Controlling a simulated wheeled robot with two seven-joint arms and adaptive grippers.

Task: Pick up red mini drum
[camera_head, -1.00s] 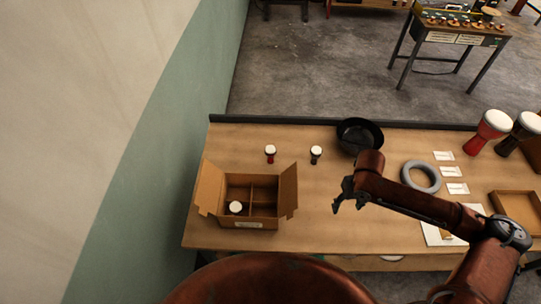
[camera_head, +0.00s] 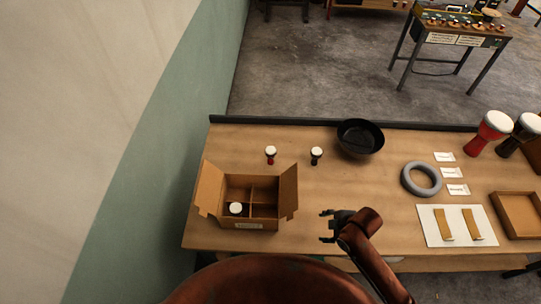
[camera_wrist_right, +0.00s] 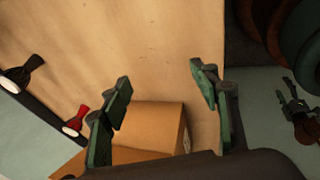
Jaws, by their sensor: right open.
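The red mini drum (camera_head: 270,155) stands upright on the table behind the cardboard box, white head up. It also shows at the lower left of the right wrist view (camera_wrist_right: 76,121). A dark mini drum (camera_head: 316,155) stands to its right. My right gripper (camera_head: 326,226) is open and empty, right of the box and nearer the front edge than the red mini drum, well apart from it.
The open, divided cardboard box (camera_head: 250,225) holds a white-topped drum (camera_head: 236,208); its flaps stand out. A black bowl (camera_head: 360,138), grey ring (camera_head: 421,179), labels, a white sheet (camera_head: 435,236) with wooden pieces, a tray and large drums (camera_head: 489,133) are to the right.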

